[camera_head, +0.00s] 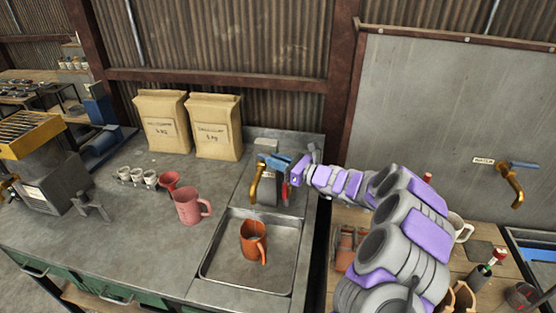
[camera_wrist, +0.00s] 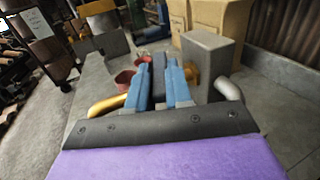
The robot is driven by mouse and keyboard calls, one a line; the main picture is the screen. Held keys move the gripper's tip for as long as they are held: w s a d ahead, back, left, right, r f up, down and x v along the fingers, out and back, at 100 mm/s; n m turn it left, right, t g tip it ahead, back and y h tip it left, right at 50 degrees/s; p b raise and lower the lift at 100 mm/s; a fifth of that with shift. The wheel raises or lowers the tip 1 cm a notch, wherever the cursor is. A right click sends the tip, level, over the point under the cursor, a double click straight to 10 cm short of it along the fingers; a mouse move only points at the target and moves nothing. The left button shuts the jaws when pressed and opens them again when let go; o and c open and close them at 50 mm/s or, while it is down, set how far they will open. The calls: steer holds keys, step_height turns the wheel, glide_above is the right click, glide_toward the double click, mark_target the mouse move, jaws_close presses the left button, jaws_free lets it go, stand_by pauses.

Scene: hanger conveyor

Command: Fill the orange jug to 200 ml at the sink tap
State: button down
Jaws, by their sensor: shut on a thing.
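The orange jug (camera_head: 250,240) stands upright in the sink basin (camera_head: 225,270), its handle to the right. The brass tap (camera_head: 255,183) hangs above the basin, with its spout above the jug's area. My gripper (camera_head: 277,162) is at the top of the tap, well above the jug. In the wrist view my gripper's (camera_wrist: 160,78) blue fingers are close together, shut on what appears to be the tap lever, mostly hidden between them. The brass tap (camera_wrist: 105,106) shows behind the fingers. No water stream can be made out, and the jug's water level is not readable.
A pink jug (camera_head: 188,206) and a red cup (camera_head: 170,180) stand on the counter left of the basin. Small white cups (camera_head: 137,176) and two paper bags (camera_head: 214,127) are farther back. A second tap (camera_head: 513,185) is on the right.

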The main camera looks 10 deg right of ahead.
steer(key=shift+r+m+t+h, duration=0.4)
steer(key=shift+r+t+h, duration=0.1)
steer(key=shift+r+t, duration=0.1)
steer(key=shift+s+a+f+m+b, duration=0.1)
steer(key=shift+s+f+m+b, duration=0.1)
steer(key=shift+m+b, duration=0.15)
steer(key=shift+t+h, duration=0.3)
steer(key=shift+t, duration=0.1)
steer(key=c, duration=1.3)
jaws_free()
steer(key=shift+w+f, duration=0.1)
steer(key=shift+w, duration=0.1)
steer(key=shift+o, duration=1.3)
steer(key=shift+s+a, duration=0.1)
steer(key=shift+s, duration=0.1)
steer(key=shift+f, duration=0.1)
